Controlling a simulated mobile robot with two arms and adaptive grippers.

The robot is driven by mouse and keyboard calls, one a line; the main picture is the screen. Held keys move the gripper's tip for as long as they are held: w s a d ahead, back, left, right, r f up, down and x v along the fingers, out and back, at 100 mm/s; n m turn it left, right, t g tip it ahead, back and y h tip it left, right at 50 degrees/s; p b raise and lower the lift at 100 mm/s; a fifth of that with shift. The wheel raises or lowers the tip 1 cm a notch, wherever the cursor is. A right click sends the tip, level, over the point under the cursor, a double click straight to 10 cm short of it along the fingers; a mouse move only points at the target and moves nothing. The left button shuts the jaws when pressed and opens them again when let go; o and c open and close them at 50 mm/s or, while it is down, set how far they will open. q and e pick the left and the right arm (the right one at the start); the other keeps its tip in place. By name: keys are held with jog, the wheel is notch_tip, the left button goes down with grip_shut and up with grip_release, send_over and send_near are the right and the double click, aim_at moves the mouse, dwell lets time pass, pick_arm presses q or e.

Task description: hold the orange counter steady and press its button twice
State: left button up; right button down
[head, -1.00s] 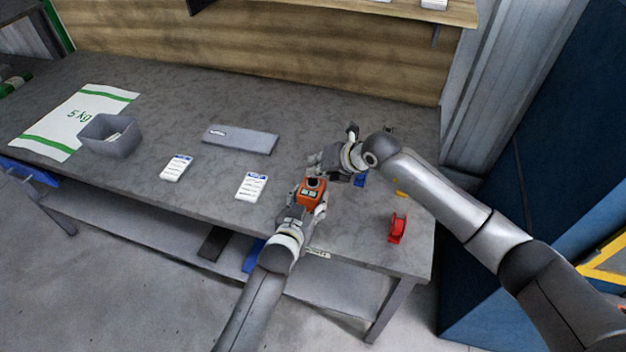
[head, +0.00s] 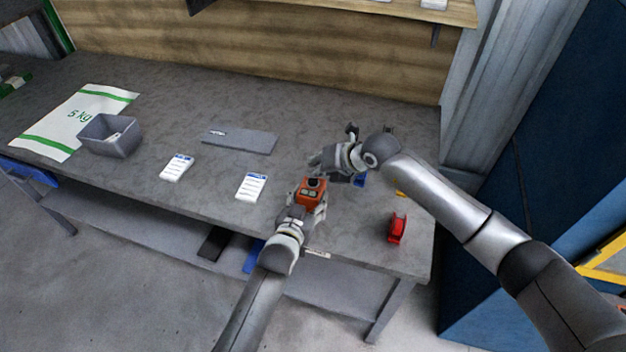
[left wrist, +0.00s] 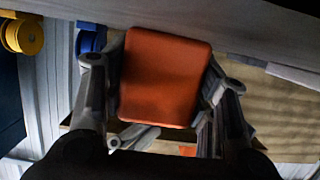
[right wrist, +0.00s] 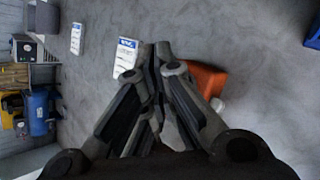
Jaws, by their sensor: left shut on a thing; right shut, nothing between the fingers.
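The orange counter (head: 311,193) has a dark button on top and a small display on its face. My left gripper (head: 308,200) is shut on its sides near the front edge of the bench. In the left wrist view the counter's plain orange face (left wrist: 165,78) fills the space between the fingers. My right gripper (head: 318,163) is shut and empty, just above and behind the counter, apart from the button as far as the head view shows. In the right wrist view the counter (right wrist: 207,80) is partly hidden behind the closed fingers (right wrist: 155,60).
Blue and yellow items sit beneath my right arm.

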aim_at(316, 179)
jog(key=shift+f, duration=0.3)
jog(key=shift+f, duration=0.6)
dwell(0.9)
jog(key=shift+r, duration=0.95)
jog(key=shift+r, duration=2.55)
pick_arm(q)
jog(key=o, duration=1.2)
jog(key=shift+s, duration=0.1)
